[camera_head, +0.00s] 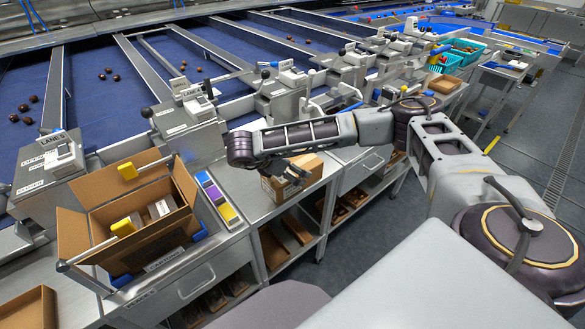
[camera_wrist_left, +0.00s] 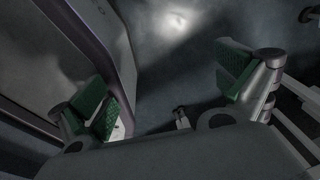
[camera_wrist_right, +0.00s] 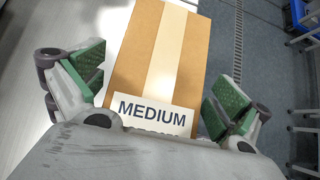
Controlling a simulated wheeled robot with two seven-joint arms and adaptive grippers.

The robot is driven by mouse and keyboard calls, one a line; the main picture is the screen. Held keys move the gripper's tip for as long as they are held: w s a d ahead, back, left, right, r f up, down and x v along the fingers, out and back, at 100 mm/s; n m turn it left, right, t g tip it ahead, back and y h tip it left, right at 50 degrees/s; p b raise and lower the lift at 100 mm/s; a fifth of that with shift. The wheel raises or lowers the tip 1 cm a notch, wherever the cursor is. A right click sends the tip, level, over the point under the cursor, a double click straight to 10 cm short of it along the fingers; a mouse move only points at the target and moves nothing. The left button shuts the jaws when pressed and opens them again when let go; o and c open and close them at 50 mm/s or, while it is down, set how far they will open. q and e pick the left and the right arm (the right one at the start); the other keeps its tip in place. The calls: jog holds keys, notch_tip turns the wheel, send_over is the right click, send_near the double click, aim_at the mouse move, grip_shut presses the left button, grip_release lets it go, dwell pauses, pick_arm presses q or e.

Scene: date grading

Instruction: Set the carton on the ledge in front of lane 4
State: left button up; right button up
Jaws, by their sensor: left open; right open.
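A brown cardboard carton (camera_head: 311,168) stands on the steel ledge (camera_head: 240,182) in front of the lanes, near the middle of the head view. My right gripper (camera_head: 291,177) is at the carton, open. In the right wrist view the same carton (camera_wrist_right: 192,50), with a tape strip and a "MEDIUM" label, lies between the spread fingers of my right gripper (camera_wrist_right: 158,85); I cannot tell whether they touch it. My left gripper (camera_wrist_left: 168,90) is open and empty over grey floor; it is outside the head view.
A large open cardboard box (camera_head: 150,235) with small boxes inside stands on the ledge at left. A tray of colored blocks (camera_head: 217,197) sits beside it. Another closed carton (camera_head: 445,84) stands farther right, near teal crates (camera_head: 466,50). Shelves below hold brown trays.

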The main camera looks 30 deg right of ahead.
aim_at(273, 178)
pick_arm(q)
jog(key=shift+r, duration=0.1)
pick_arm(e)
jog(key=shift+r, duration=0.15)
jog(key=shift+p+v, duration=0.4)
jog(key=shift+v, duration=0.6)
jog(key=shift+p+v, duration=0.45)
jog(key=shift+v, duration=1)
jog(key=shift+p+v, duration=0.45)
jog(key=shift+v, duration=1.85)
jog(key=shift+s+a+r, duration=0.1)
jog(key=shift+a+r, duration=0.75)
pick_arm(q)
jog(key=d+r, duration=0.2)
jog(key=shift+s+d+r, duration=0.2)
jog(key=shift+d+r, duration=0.05)
jog(key=shift+d, duration=0.15)
pick_arm(e)
jog(key=shift+s, duration=0.1)
